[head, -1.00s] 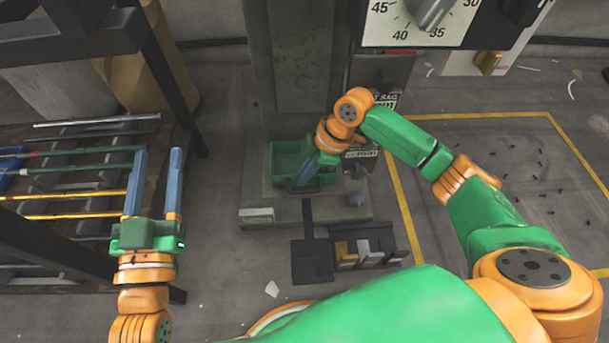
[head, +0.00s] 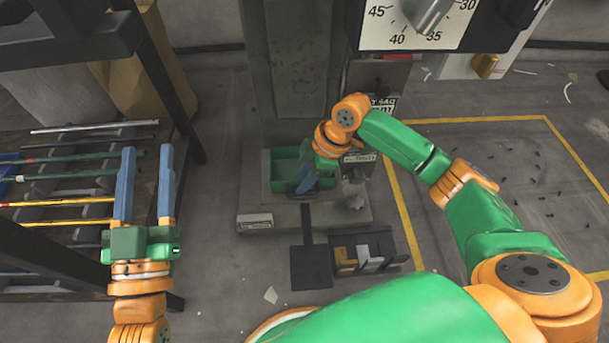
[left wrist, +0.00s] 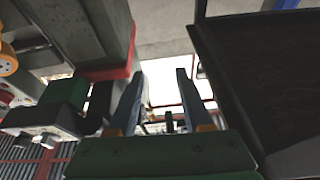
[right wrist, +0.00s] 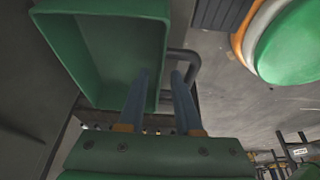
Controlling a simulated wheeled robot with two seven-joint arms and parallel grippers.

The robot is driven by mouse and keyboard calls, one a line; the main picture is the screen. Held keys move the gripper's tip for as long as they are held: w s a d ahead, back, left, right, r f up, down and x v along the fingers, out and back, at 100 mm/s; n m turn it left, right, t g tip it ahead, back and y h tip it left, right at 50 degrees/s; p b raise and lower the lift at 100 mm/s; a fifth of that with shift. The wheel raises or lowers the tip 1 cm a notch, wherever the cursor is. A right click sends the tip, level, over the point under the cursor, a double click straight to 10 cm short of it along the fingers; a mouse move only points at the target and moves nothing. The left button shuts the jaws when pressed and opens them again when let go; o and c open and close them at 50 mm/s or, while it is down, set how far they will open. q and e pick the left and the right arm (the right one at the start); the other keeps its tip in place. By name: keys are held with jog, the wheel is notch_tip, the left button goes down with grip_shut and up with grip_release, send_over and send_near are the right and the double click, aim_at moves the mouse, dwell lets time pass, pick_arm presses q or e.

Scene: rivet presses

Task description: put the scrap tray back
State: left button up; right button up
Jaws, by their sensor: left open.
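The green scrap tray (head: 285,168) sits on the base of the press, against the foot of its grey column. In the right wrist view the tray (right wrist: 115,50) looks empty, with a dark looped handle (right wrist: 193,67) at its front wall. My right gripper (head: 314,184) is at the tray's front. Its fingers (right wrist: 160,75) are apart, close to the wall and handle; whether they touch is unclear. The right forearm hides part of the tray's right side. My left gripper (head: 144,150) is open and empty, left of the press and beside the rod rack.
The rack (head: 60,240) with several rods stands at the left. A black pedal plate (head: 311,266) and small-parts bins (head: 368,256) lie before the press base (head: 290,218). The dial panel (head: 415,25) hangs above right.

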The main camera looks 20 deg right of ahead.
jog(key=shift+r, duration=0.2)
pick_arm(q)
notch_tip(320, 180, down, 12)
jog(key=a+g+y+p, duration=0.2)
jog(key=g+y, duration=0.1)
jog(key=g, duration=0.4)
pick_arm(e)
jog(key=v, duration=0.3)
jog(key=shift+d+r, duration=0.1)
jog(key=shift+p+v, duration=0.6)
jog(key=shift+v, duration=0.45)
pick_arm(q)
jog(key=s+a+f+n+g+y, duration=0.1)
jog(key=s+a+f+g, duration=0.2)
jog(key=s+f+g, duration=0.5)
notch_tip(320, 180, down, 3)
jog(key=shift+s+r+y+p, duration=0.2)
jog(key=shift+s+y+p, duration=0.15)
jog(key=shift+s, duration=0.8)
pick_arm(e)
jog(key=shift+v, duration=0.9)
pick_arm(q)
jog(key=shift+s, duration=0.1)
pick_arm(e)
jog(key=shift+s, duration=0.1)
